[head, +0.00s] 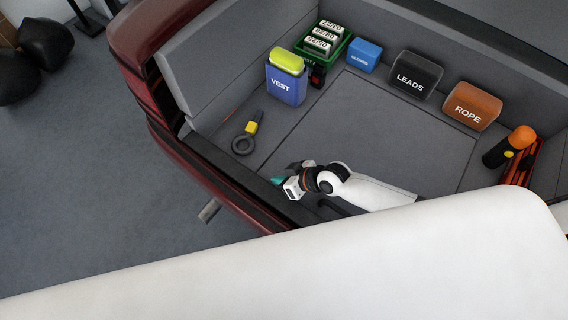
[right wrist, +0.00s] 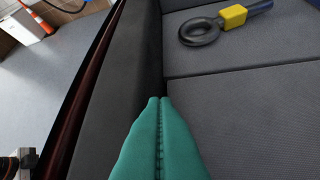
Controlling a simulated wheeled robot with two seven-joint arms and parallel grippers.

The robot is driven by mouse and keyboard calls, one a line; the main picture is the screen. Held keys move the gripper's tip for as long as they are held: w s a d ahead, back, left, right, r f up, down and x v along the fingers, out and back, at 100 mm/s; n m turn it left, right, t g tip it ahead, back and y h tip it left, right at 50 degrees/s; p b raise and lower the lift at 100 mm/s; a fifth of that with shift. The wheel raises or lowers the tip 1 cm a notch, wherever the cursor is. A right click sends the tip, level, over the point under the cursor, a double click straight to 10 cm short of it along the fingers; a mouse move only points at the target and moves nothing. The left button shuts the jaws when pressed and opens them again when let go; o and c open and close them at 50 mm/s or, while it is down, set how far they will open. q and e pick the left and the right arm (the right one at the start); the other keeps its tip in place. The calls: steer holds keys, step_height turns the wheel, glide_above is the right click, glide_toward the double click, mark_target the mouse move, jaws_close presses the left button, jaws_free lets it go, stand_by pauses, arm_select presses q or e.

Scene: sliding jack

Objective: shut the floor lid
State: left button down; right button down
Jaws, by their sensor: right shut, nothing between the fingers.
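The floor lid (head: 400,125) is a grey carpeted panel in the car's boot floor, outlined by thin dark seams. It appears to lie flat, level with the floor around it. Its near part is hidden behind my right arm. My right gripper (head: 278,181) is at the boot's near edge, beside the sill and left of the lid's near part. Its teal fingers (right wrist: 160,105) are together and empty in the right wrist view, pointing along the gap beside the dark sill. The lid (right wrist: 255,115) also seems to show there, right of the fingers. My left gripper is not in view.
A ring-ended tool with a yellow block (head: 250,128) lies left of the lid.

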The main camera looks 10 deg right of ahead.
steer(key=s+d+r+p, duration=0.2)
steer(key=r, duration=0.3)
steer(key=s+d+r+p, duration=0.2)
steer(key=s+r, duration=0.1)
steer(key=r, duration=0.3)
steer(key=shift+s+d, duration=0.25)
steer(key=shift+d, duration=0.05)
steer(key=shift+r, duration=0.1)
